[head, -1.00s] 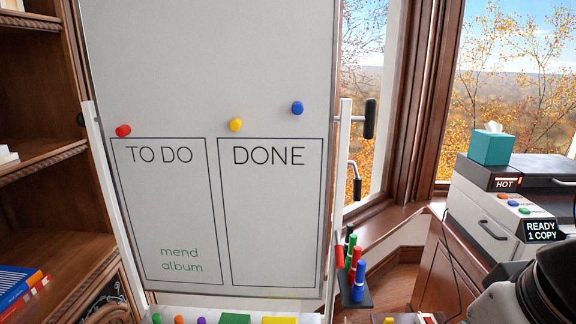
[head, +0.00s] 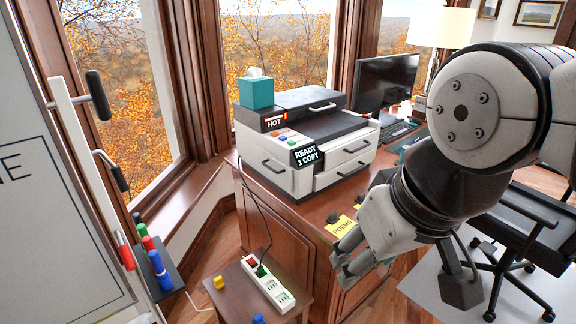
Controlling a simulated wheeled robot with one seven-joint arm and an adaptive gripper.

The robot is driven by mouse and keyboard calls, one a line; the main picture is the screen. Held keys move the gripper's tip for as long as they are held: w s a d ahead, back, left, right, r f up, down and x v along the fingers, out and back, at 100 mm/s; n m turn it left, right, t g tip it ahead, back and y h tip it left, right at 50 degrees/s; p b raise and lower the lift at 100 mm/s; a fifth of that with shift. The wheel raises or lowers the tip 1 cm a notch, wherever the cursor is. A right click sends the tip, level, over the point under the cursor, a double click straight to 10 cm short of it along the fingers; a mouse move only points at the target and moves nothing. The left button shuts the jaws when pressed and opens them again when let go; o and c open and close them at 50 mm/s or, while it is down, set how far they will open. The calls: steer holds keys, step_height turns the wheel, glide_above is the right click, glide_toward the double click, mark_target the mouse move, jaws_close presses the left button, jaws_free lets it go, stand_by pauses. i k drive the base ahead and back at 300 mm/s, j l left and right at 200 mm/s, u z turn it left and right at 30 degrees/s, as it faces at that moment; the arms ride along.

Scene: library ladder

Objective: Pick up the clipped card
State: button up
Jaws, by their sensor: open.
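A yellow card (head: 341,228) with lettering that seems to read POEMS lies on the wooden desk at its front edge, in front of the copier. A small dark clip (head: 333,217) sits at its upper end. A second bit of yellow with a dark clip shows just behind it, partly hidden by my arm. My gripper (head: 344,259) is open, with nothing visible between its fingers. In the picture it is just below the card; I cannot tell how far apart they are in depth.
The copier (head: 305,140) stands on the desk (head: 290,205) with a teal tissue box on top. A power strip (head: 267,284) lies on a small table at the front. A monitor, lamp and office chair are at right. The whiteboard frame (head: 85,180) stands at left.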

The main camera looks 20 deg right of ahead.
mark_target(338, 227)
steer(key=z, duration=0.5)
steer(key=u, duration=1.9)
steer(key=i+z, duration=0.1)
steer(key=z, duration=1.85)
steer(key=i+j+z, duration=0.6)
steer(key=j, duration=0.15)
steer(key=k, duration=0.05)
